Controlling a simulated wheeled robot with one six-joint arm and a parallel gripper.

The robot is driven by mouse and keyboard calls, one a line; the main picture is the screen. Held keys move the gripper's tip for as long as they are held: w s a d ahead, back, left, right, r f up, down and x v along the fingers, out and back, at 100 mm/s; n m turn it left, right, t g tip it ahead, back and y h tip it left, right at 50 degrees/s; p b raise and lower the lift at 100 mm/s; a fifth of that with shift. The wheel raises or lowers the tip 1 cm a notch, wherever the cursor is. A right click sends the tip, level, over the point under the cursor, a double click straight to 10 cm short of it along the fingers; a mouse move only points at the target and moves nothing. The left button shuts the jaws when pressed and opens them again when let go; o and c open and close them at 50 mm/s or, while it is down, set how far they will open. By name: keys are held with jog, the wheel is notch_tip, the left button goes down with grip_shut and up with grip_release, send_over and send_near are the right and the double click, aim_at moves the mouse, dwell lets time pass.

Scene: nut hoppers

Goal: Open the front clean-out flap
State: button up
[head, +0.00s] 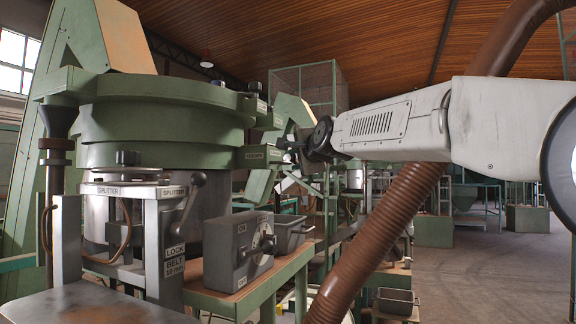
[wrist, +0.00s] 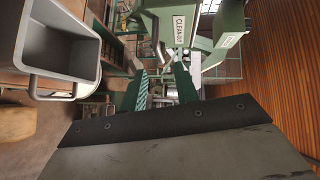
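In the wrist view a green panel with a white sign reading CLEAN-OUT (wrist: 180,26) is at the top, beyond my fingertips. A second green piece with a small white label (wrist: 229,41) is to its right. I cannot tell which part is the flap's edge or handle. My gripper (wrist: 162,84) points toward the panel, its two fingers apart with nothing seen between them. In the head view my gripper (head: 286,146) is partly hidden and small, right of the green hopper machine (head: 160,115). The flap cannot be made out there.
A grey metal bin (wrist: 68,45) is at the left of the wrist view. In the head view a grey dial box (head: 238,250) stands on a green-framed bench, a lever (head: 188,195) is on the machine, and a brown hose (head: 385,235) crosses below my arm. Floor is open at right.

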aim_at(288, 163)
jog(key=x, duration=0.7)
jog(key=shift+w+a, duration=0.15)
jog(key=shift+w, duration=0.05)
grip_shut()
